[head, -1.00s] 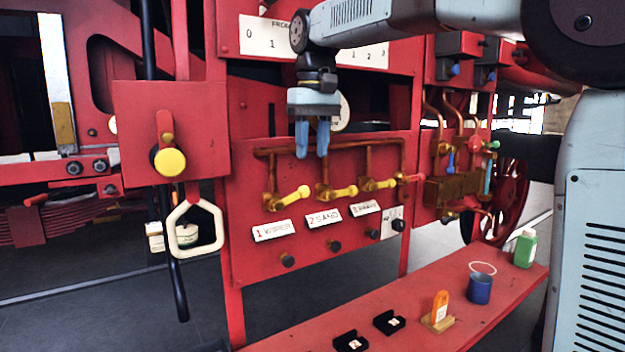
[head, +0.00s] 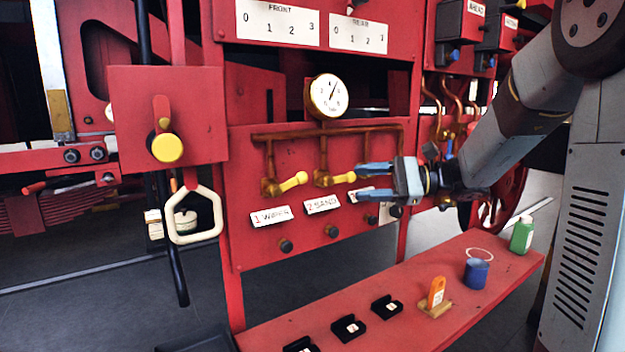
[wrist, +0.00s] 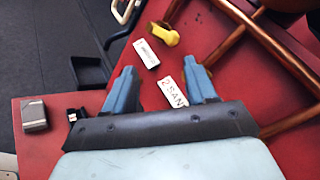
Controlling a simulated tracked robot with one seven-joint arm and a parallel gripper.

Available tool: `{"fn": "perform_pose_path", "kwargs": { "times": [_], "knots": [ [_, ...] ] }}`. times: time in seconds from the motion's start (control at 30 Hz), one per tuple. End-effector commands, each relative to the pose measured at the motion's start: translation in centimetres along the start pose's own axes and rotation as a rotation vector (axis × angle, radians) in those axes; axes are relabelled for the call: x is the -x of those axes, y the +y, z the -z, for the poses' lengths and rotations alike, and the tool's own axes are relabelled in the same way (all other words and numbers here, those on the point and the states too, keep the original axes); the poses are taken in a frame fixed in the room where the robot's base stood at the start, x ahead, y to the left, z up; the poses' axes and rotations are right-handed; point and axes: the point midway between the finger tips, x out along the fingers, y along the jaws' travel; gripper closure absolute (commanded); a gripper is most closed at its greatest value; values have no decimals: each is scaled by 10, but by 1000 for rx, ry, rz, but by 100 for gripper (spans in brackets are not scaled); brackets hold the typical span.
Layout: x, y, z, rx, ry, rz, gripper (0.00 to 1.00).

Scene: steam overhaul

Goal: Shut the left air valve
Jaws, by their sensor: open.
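Three small brass valves sit in a row on the red panel (head: 245,235). The left valve has a yellow lever (head: 293,182) pointing right and slightly up, above a white label "1 WIPER" (head: 270,216). The middle valve's similar yellow lever (head: 342,178) is above the "2 SAND" label (head: 321,204). The right valve is mostly hidden behind my gripper (head: 360,182). My gripper is open and empty, its blue fingers pointing left, right of the left valve. In the wrist view my open fingers (wrist: 163,84) show near the "2 SAND" label (wrist: 172,93); a yellow lever (wrist: 163,33) lies beyond.
Copper pipes (head: 325,132) and a round gauge (head: 327,96) are above the valves. A red shelf (head: 400,320) below bears black holders, an orange tag (head: 436,292), a blue cup (head: 476,273) and a green bottle (head: 521,235). A white loop handle (head: 193,238) hangs at left.

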Motion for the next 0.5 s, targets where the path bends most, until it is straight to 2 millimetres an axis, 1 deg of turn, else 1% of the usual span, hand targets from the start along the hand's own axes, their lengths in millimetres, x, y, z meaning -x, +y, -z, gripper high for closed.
{"fn": "perform_pose_path", "kwargs": {
  "times": [0.03, 0.1, 0.23, 0.37, 0.5],
  "knots": [
    [7, -1, 3, -21, 4, 45, 44],
    [13, -3, 5, -37, 7, 86, 44],
    [12, -4, 6, -47, 7, 112, 44],
    [-2, -6, 6, -46, 6, 110, 44],
    [-26, -8, 6, -45, 6, 108, 44]
  ]
}}
